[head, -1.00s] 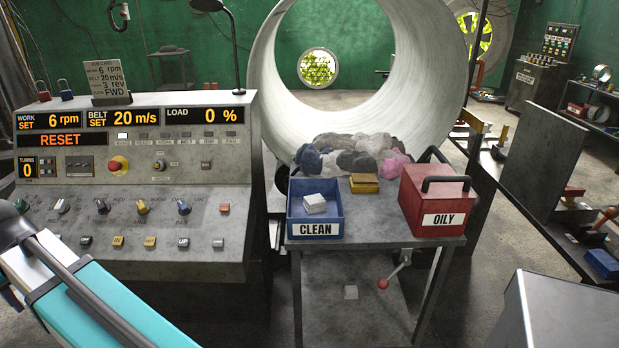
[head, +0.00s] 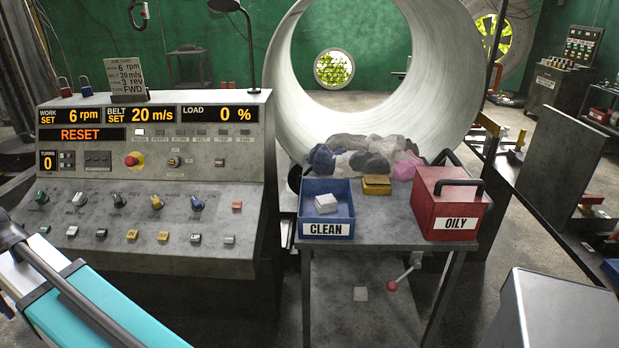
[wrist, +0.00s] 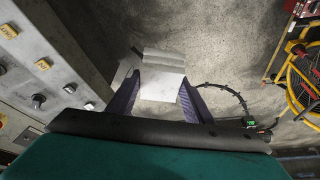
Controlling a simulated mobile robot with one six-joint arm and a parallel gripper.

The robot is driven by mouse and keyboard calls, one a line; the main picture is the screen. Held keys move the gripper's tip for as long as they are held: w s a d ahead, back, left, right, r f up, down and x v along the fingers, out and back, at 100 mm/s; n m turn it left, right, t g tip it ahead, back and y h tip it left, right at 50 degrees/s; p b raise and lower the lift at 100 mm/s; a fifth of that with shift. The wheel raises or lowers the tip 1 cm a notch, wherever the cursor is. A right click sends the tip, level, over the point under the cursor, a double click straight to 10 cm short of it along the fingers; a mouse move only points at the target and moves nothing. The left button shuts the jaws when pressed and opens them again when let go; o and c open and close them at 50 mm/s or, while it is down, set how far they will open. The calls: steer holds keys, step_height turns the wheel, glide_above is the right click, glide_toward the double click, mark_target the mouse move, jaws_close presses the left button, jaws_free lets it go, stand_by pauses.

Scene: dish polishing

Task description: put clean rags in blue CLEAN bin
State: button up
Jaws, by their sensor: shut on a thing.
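The blue CLEAN bin (head: 326,231) stands at the front left of the grey cart, open at the top. A folded white rag (head: 325,203) lies inside it. In the wrist view my gripper (wrist: 161,82) is shut on a folded pale rag (wrist: 163,88), with a dark purple finger on each side. The held rag is over the grey floor, beside the console, and the bin is not in that view. My gripper does not show in the head view; only my arm is there, at the lower left.
The red OILY bin (head: 445,209) stands right of the CLEAN bin, with a yellow-brown block (head: 376,185) between. A heap of mixed rags (head: 365,157) lies behind. The control console (head: 150,215) is to the left. A red-knobbed lever (head: 392,286) sticks out under the cart top.

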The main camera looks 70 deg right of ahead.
steer(key=s+d+r+m+g+h+p, duration=0.1)
steer(key=s+d+m+p, duration=0.3)
steer(key=d, duration=0.9)
steer(key=s+d+m+g+h+b, duration=0.1)
steer(key=s+d+m+h, duration=0.15)
steer(key=d+m, duration=0.75)
steer(key=s+d+r+m+g+h+p, duration=0.1)
steer(key=s+d+g+p, duration=0.15)
steer(key=d, duration=1.45)
steer(key=s+d+r+m+g+y+p, duration=0.1)
steer(key=s+d+m+g+p, duration=0.1)
steer(key=s+d+m, duration=0.6)
steer(key=s+d+r+m+g+y+p, duration=0.1)
steer(key=s+d+m, duration=0.7)
steer(key=s+d, duration=1.1)
steer(key=s+g+y+p, duration=0.1)
steer(key=s, duration=0.6)
steer(key=shift+s+d+r+m, duration=0.25)
steer(key=shift+s+r+m, duration=0.05)
steer(key=shift+s, duration=0.1)
steer(key=shift+f, duration=0.1)
steer(key=shift+f+b, duration=1.2)
steer(key=shift+f, duration=1.2)
steer(key=o, duration=1.1)
